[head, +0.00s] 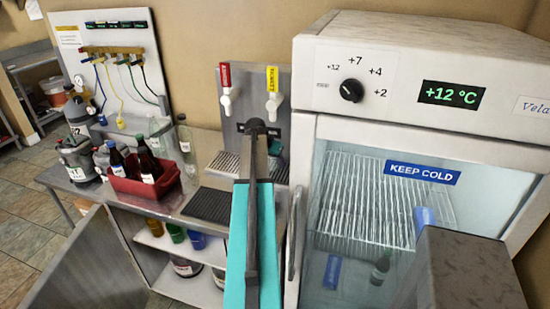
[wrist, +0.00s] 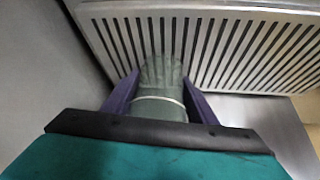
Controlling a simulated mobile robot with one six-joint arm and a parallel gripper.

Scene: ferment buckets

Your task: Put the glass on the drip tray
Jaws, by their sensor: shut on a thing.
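The glass (wrist: 160,108), greenish and see-through with a pale ring around it, is between the two purple fingers of my gripper (wrist: 161,88) in the wrist view. The gripper is shut on it. The slotted metal drip tray (wrist: 225,45) lies behind the glass in that view, and the glass overlaps its near edge. I cannot tell whether they touch. In the head view the drip tray (head: 225,163) sits below the red-labelled and yellow-labelled taps, partly hidden by my arm. My fingers and the glass are mostly hidden there.
White taps (head: 228,98) hang above the tray. A fridge (head: 420,140) stands close on the right. A clear bottle (head: 186,145) and a red crate (head: 145,186) with dark bottles stand to the left. A black ribbed mat (head: 209,205) lies in front. A cabinet door (head: 90,265) stands open.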

